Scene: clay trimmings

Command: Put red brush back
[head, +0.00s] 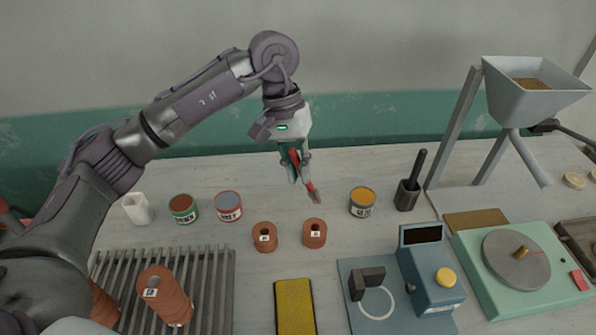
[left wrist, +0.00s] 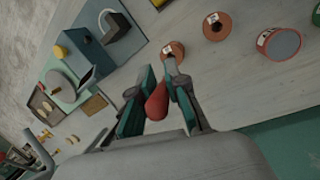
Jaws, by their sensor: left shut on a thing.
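My left gripper (head: 301,171) is shut on the red brush (head: 311,188) and holds it in the air over the back of the table. The brush slants, its bristle end pointing down and to the right. In the left wrist view my left gripper (left wrist: 160,85) has the red handle (left wrist: 157,104) between its fingers. A white holder (head: 137,209) stands empty-looking at the left. A dark cup (head: 407,196) with a dark handle in it stands right of the yellow-labelled can. My right gripper is not in view.
Green- (head: 183,210), red- (head: 228,208) and yellow-labelled (head: 362,203) cans stand along the back. Two clay pieces (head: 265,238) (head: 314,233) lie in front. A slatted rack (head: 215,285), yellow sponge-like block (head: 294,305), blue device (head: 428,280) and green turntable unit (head: 480,250) fill the front.

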